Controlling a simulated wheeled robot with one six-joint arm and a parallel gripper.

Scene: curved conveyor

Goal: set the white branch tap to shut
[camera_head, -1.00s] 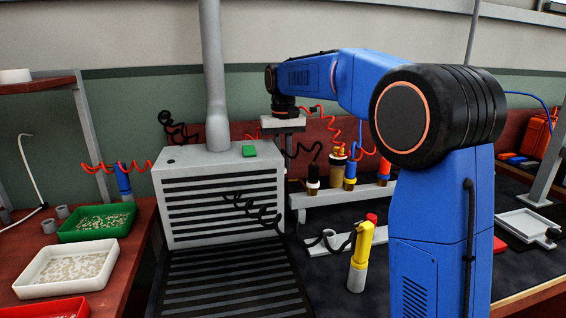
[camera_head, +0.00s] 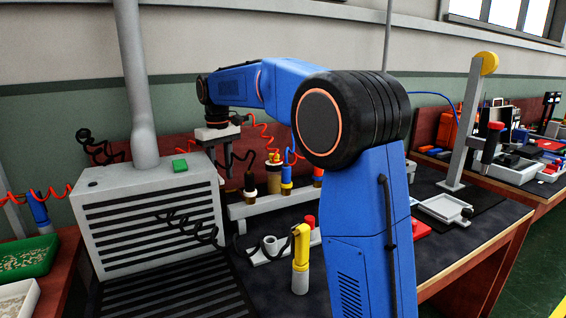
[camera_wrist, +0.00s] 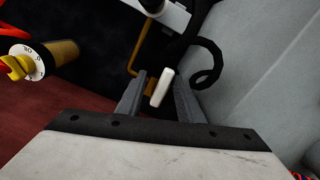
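The white tap (camera_wrist: 161,88) shows in the wrist view as a small white lever beside a brass fitting and a thin brass pipe (camera_wrist: 142,48). My gripper (camera_wrist: 160,86) has its two grey fingers apart, one on each side of the white lever. Dark gaps show between the lever and the fingers, so it does not look clamped. In the head view my gripper (camera_head: 228,158) points down behind the grey slatted hood, near the back wall. The white tap cannot be made out there.
A black hose (camera_wrist: 208,68) curls right of the fingers. A brass cylinder with a white dial and yellow pointer (camera_wrist: 18,66) is at left. In the head view, the grey hood (camera_head: 150,215), a rail of coil-corded tools (camera_head: 270,200) and a yellow-handled tool (camera_head: 301,258) stand close by.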

